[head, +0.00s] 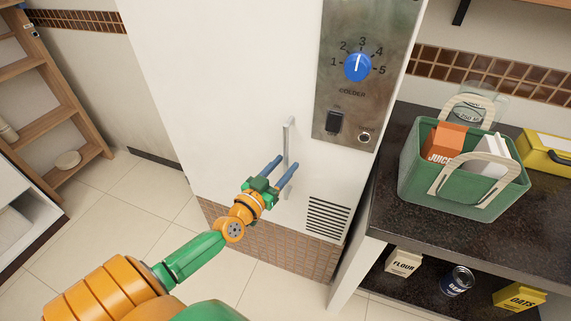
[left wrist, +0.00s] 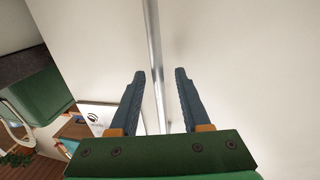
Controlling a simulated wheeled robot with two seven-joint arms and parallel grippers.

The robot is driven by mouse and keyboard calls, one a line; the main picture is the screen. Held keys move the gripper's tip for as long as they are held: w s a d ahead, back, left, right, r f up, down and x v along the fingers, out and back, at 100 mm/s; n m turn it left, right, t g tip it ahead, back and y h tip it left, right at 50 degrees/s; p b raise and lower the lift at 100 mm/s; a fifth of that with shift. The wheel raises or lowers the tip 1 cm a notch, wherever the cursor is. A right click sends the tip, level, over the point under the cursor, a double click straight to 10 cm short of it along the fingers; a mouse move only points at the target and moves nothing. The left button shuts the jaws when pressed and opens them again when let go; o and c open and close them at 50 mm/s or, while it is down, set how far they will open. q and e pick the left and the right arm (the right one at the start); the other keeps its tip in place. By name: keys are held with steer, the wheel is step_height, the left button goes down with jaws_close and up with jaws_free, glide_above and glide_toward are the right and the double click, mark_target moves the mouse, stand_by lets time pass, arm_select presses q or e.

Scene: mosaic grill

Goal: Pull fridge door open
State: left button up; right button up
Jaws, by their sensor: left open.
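The white fridge door (head: 235,80) stands upright and looks shut. Its thin grey vertical handle (head: 288,140) is on the lower part of the door, left of the control panel. My left gripper (head: 286,167) is open at the lower part of the handle, one blue finger on each side of it. In the left wrist view the handle (left wrist: 154,60) runs between the two open fingers (left wrist: 160,80), with gaps on both sides. I cannot tell whether a finger touches the door. My right gripper is not in view.
A metal panel with a blue dial (head: 358,67) is on the fridge's right. A dark counter (head: 400,222) at right holds a green basket (head: 415,180) and a yellow box (head: 545,152). Wooden shelves (head: 62,120) stand at left. The tiled floor (head: 130,215) left of the fridge is clear.

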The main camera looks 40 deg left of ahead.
arm_select(q)
steer(key=shift+w+d+r, duration=0.15)
steer(key=shift+w+d, duration=0.15)
steer(key=shift+w, duration=0.2)
steer(key=shift+a, duration=0.25)
steer(key=shift+c, duration=0.7)
jaws_close()
